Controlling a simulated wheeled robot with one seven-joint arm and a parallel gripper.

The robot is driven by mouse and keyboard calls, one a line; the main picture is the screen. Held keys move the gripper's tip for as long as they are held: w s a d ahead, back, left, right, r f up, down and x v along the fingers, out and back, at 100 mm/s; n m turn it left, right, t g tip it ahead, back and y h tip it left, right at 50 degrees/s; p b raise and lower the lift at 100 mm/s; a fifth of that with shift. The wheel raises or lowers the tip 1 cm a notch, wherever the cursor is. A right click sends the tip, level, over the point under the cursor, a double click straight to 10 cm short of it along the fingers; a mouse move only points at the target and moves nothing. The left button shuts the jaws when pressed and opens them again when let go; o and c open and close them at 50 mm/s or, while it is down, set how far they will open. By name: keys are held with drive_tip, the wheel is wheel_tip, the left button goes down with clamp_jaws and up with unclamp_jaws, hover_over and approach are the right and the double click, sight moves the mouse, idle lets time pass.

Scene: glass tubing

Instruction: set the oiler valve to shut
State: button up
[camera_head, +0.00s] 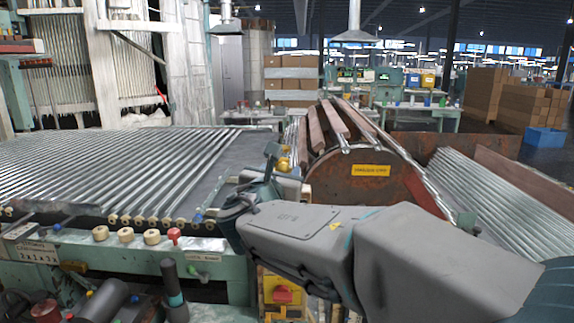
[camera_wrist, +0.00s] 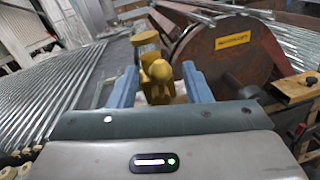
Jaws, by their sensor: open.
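A yellow, brass-like fitting, apparently the oiler valve (camera_wrist: 155,62), stands in the middle of the wrist view, with a round cap on top and a rounded knob lower down facing me. In the head view a small part of it (camera_head: 284,162) shows beside my gripper (camera_head: 272,165); the rest is hidden by my arm. In the wrist view the two blue fingers of my gripper (camera_wrist: 160,84) are apart, one on each side of the knob. I cannot tell whether either finger touches it. The valve's setting cannot be read from these frames.
A bed of glass tubes (camera_head: 110,170) lies left of the valve. A rusty drum with a yellow label (camera_head: 370,170) stands close behind and to the right. A green machine front with a red knob (camera_head: 174,235) is at lower left. More tubes (camera_head: 490,190) lie at far right.

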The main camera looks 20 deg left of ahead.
sight(282, 169)
drive_tip(key=shift+w+a, duration=0.1)
drive_tip(key=shift+w, duration=1.4)
drive_tip(key=shift+c, duration=0.3)
clamp_jaws()
